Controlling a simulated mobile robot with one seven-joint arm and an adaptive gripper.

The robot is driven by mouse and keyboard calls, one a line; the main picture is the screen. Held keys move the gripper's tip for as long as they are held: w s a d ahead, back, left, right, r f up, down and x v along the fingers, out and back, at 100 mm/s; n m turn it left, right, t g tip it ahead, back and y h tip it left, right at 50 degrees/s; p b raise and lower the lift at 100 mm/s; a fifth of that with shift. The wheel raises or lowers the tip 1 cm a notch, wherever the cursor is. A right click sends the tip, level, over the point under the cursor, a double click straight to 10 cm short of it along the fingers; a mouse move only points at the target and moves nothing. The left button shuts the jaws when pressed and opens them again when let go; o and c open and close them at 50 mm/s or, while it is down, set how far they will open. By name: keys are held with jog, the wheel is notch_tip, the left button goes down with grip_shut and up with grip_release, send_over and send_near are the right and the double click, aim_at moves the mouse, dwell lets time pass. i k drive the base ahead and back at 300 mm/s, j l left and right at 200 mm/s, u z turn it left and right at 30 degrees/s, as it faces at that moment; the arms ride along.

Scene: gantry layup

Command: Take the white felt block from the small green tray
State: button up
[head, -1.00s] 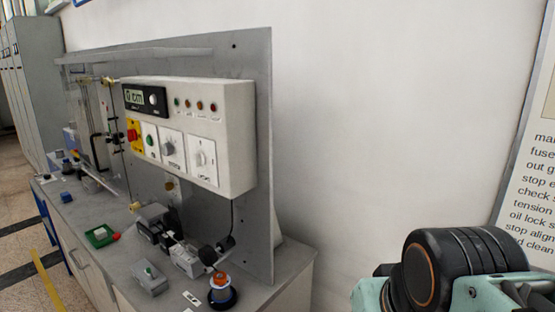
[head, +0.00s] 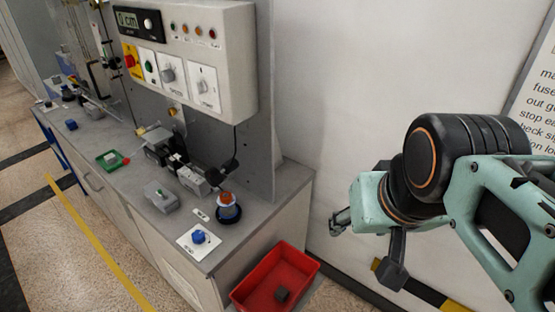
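The small green tray (head: 104,162) lies on the grey bench top, left of the middle of the bench. A small whitish block (head: 111,155) sits in it, which looks like the white felt block. A small red piece (head: 126,161) is at the tray's right edge. My gripper (head: 335,224) is at the right, in front of the wall and past the bench's right end, far from the tray.
A grey control box (head: 190,60) hangs on the panel above the bench. Grey fixtures (head: 162,195), an orange-topped round item (head: 228,206) and a blue knob on a white plate (head: 198,238) stand on the bench's right part. A red bin (head: 303,265) with a dark block is below the right end.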

aim_at(110, 158)
jog(key=u, duration=1.45)
jog(key=i+j, duration=0.1)
jog(key=j, duration=0.5)
jog(key=i+j+z, duration=0.1)
jog(key=j, duration=0.5)
jog(key=i+j+z, duration=0.1)
jog(key=j, duration=0.25)
jog(key=i+j, duration=0.25)
jog(key=j, duration=0.15)
jog(key=i+j+z, duration=0.25)
jog(key=i+j, duration=0.4)
jog(key=i+j+z, duration=0.15)
jog(key=i, duration=0.35)
jog(key=i+j+z, duration=0.1)
jog(key=i+j, duration=0.2)
jog(key=i, duration=0.15)
